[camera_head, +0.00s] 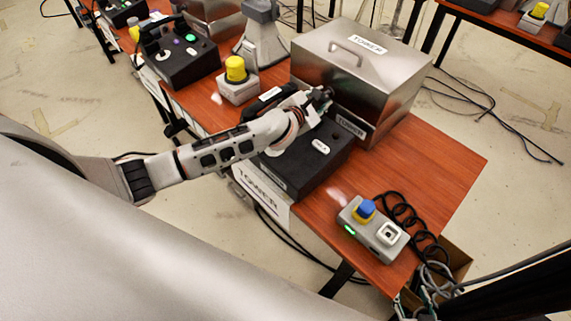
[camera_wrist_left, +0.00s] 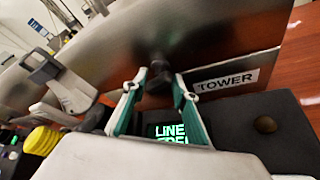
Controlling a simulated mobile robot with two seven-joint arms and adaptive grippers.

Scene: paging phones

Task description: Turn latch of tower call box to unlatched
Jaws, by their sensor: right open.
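The tower call box is a brushed-metal box (camera_head: 345,75) with a lid handle and TOWER labels, on the wooden table. Its front also shows in the left wrist view (camera_wrist_left: 225,50). A dark knob-like latch (camera_wrist_left: 158,75) stands out from that front. In the head view the latch is mostly hidden by my gripper. My left gripper (camera_head: 322,97) is at the box front, above the black TOWER phone unit (camera_head: 305,165). In the left wrist view its two green-padded fingers (camera_wrist_left: 160,80) are apart, with the latch between their tips; contact is unclear. My right gripper is not visible.
A lit green screen (camera_wrist_left: 172,130) shows below the fingers. A yellow-button box (camera_head: 236,82) and a grey horn (camera_head: 262,35) stand to the left. A grey box with a blue button (camera_head: 366,210) and coiled cable sits near the front edge. The table's right side is clear.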

